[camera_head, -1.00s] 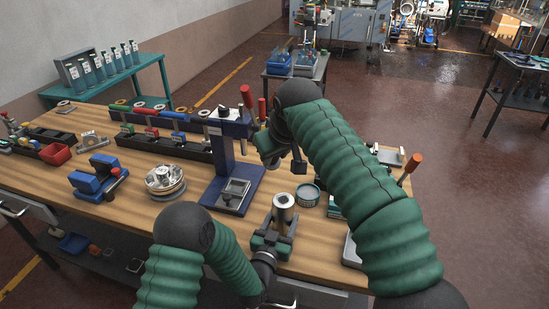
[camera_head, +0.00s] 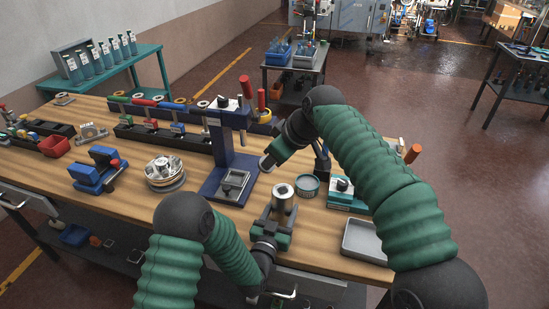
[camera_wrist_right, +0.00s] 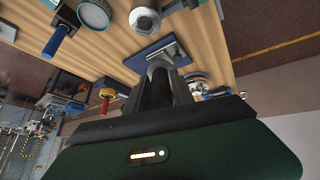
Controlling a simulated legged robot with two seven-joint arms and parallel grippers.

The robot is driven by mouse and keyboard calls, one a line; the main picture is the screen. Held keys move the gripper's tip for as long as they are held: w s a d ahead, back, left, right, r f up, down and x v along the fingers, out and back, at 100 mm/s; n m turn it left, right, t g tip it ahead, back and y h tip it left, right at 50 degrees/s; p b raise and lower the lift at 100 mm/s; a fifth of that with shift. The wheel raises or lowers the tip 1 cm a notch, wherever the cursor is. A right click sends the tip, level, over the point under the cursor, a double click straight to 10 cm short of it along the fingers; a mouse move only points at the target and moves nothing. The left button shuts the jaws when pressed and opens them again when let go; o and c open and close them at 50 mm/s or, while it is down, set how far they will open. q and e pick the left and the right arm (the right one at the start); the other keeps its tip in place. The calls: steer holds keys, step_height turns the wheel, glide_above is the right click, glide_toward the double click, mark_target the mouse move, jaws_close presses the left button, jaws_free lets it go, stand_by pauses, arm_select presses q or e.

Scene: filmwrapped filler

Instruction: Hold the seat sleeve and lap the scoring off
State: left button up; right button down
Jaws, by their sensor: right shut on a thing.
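The seat sleeve (camera_head: 283,193) is a short bright metal cylinder with a dark bore, upright near the bench's front edge. My left gripper (camera_head: 276,222) is shut around its lower part. The sleeve's open top also shows in the right wrist view (camera_wrist_right: 144,20). My right gripper (camera_head: 268,163) is above the bench, up and left of the sleeve in the head view, near the blue press stand, and apart from the sleeve. It is shut on a small grey thing (camera_wrist_right: 160,63), mostly hidden by the fingers. Any scoring inside the bore cannot be made out.
A round teal tin (camera_head: 308,184) stands just right of the sleeve. A blue press stand (camera_head: 222,150) rises to its left. A grey tray (camera_head: 365,240) lies at the right front. A round metal part (camera_head: 163,172) and a blue vise (camera_head: 98,168) stand farther left.

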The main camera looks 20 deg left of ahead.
steer(key=n, duration=0.1)
steer(key=n+g, duration=0.1)
steer(key=n, duration=0.1)
steer(key=n+g+y, duration=0.1)
steer(key=shift+s+d+r, duration=0.1)
steer(key=shift+s+r, duration=0.15)
steer(key=shift+f, duration=0.1)
